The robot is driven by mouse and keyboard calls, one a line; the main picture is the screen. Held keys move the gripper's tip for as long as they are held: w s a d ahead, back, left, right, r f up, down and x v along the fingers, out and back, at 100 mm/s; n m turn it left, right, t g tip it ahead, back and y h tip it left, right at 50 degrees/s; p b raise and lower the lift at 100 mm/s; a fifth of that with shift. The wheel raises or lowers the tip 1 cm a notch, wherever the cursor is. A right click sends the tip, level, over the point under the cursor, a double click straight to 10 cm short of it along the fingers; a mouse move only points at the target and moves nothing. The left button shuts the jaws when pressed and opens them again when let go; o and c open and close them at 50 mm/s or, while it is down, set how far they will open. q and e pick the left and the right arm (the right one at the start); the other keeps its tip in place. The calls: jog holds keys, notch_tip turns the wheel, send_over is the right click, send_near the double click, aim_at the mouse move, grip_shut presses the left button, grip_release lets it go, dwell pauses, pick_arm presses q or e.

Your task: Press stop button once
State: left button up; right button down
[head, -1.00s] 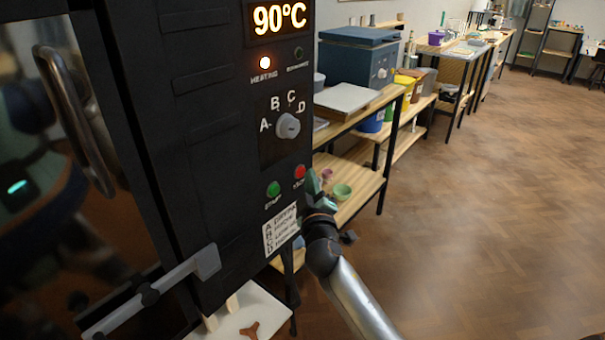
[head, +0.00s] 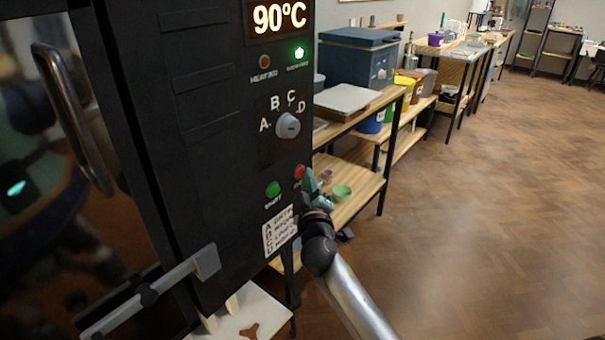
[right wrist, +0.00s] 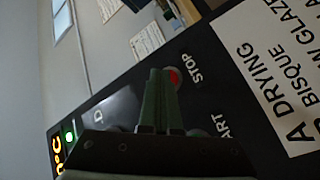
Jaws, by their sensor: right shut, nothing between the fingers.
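The red stop button (head: 299,171) is on the front of the black kiln control panel (head: 222,160), right of the green start button (head: 273,189). My right gripper (head: 311,180) is shut and empty, its green fingertips at the stop button and covering part of it. In the right wrist view the shut fingers (right wrist: 160,78) point at the red button (right wrist: 175,77), which shows just beside the tips under the word STOP. Contact looks likely, but I cannot tell how far the button is pressed. My left gripper is not in view.
The display (head: 279,17) reads 90°C. The green lamp (head: 299,53) is lit; the heating lamp (head: 264,61) is dark. A selector knob (head: 288,126) sits above the buttons. A wooden shelf (head: 362,180) with bowls stands close behind my gripper. The floor at right is clear.

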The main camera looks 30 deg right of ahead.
jog(key=shift+s, duration=0.15)
jog(key=shift+s+d, duration=0.3)
jog(key=shift+s, duration=0.35)
jog(key=shift+s+d+p, duration=0.3)
jog(key=shift+s+d, duration=0.05)
jog(key=shift+s, duration=0.45)
jog(key=shift+s+d+p, duration=0.25)
jog(key=shift+s+d, duration=0.05)
jog(key=shift+s, duration=0.45)
jog(key=shift+s+d+p, duration=0.3)
jog(key=shift+s+d, duration=0.05)
jog(key=shift+s, duration=0.45)
